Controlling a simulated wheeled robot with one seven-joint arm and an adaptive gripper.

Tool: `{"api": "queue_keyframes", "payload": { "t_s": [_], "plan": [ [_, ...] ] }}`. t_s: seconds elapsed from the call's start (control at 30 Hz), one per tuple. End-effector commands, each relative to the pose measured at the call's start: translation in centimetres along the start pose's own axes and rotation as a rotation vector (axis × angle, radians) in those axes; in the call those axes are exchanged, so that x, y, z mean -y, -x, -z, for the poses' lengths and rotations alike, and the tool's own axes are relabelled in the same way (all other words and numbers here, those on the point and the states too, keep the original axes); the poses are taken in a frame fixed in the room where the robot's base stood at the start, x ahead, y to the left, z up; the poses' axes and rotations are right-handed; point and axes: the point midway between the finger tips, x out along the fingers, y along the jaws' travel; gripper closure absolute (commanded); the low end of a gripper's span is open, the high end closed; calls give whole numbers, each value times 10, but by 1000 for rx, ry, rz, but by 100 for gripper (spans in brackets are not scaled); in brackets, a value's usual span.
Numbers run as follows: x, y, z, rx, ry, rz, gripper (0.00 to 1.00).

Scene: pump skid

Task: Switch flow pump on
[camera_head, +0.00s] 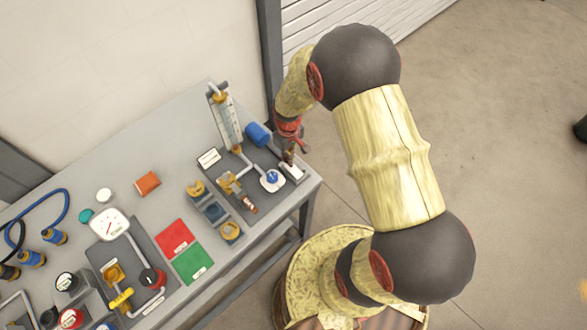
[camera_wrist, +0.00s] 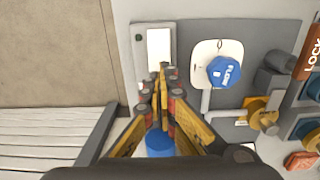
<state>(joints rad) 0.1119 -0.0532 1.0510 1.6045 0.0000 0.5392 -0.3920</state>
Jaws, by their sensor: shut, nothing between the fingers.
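My gripper (camera_wrist: 163,72) is shut and empty, pointing down at the right end of the bench; it also shows in the head view (camera_head: 289,158). In the wrist view its fingertips overlap the lower part of a white switch face on a grey switch box (camera_wrist: 139,42). I cannot tell whether they touch it. In the head view the switch box (camera_head: 294,175) is just below the fingertips, at the bench corner.
Pipes and a yellow-handled valve (camera_wrist: 262,112) are right of the fingers in the wrist view. A tall gauge tube (camera_head: 225,118) stands behind left. Red (camera_head: 174,238) and green (camera_head: 193,264) mats and a dial gauge (camera_head: 109,225) are further left.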

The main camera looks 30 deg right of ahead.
Motion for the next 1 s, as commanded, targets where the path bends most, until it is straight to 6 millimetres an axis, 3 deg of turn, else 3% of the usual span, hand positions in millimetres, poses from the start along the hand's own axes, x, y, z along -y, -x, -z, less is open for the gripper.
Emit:
{"api": "queue_keyframes", "payload": {
  "t_s": [1.0],
  "plan": [
    [0, -5, 0, 0, 0, 0, 100]
  ]
}}
